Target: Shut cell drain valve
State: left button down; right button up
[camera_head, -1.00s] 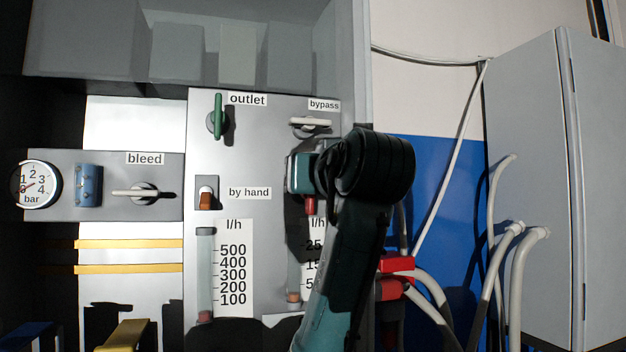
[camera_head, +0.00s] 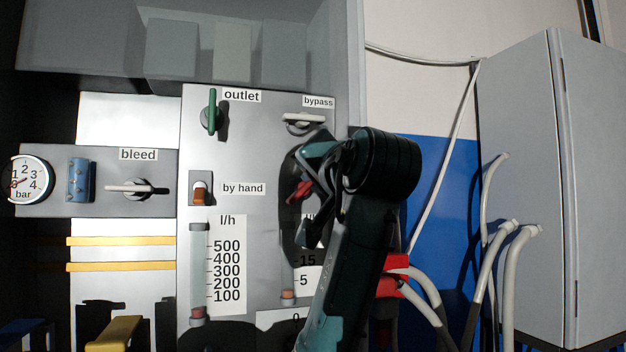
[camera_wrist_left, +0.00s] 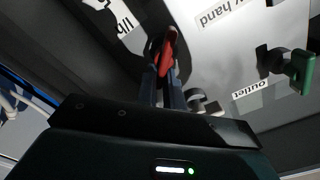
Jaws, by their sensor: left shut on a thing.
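A red valve lever (camera_head: 299,191) stands out from the grey panel (camera_head: 262,120), below the bypass valve (camera_head: 302,119). It slants down to the left in the head view. My left gripper (camera_head: 308,182) is at this lever, and its arm hides part of the panel around it. In the left wrist view, the fingers of my left gripper (camera_wrist_left: 166,82) are closed on the red lever (camera_wrist_left: 167,48). No label naming this valve is readable. My right gripper is not in view.
Nearby are the green outlet lever (camera_head: 211,110), the white bleed lever (camera_head: 130,187) and the by hand switch (camera_head: 199,190). A flow tube (camera_head: 198,270) is left of my arm. Red-ended hoses (camera_head: 395,275) and a grey cabinet (camera_head: 520,190) are at right.

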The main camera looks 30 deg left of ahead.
pick_arm(q)
jog(key=m, duration=0.3)
jog(key=f+m, duration=0.1)
jog(key=m, duration=0.4)
jog(key=shift+w+d+f+m+b, duration=0.2)
jog(key=shift+d+m+b, duration=0.1)
jog(key=shift+b, duration=0.1)
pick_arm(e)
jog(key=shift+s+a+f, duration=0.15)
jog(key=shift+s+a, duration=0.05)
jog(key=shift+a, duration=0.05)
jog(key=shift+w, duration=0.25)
pick_arm(q)
jog(key=c, duration=1.6)
grip_release()
jog(key=shift+o, duration=0.4)
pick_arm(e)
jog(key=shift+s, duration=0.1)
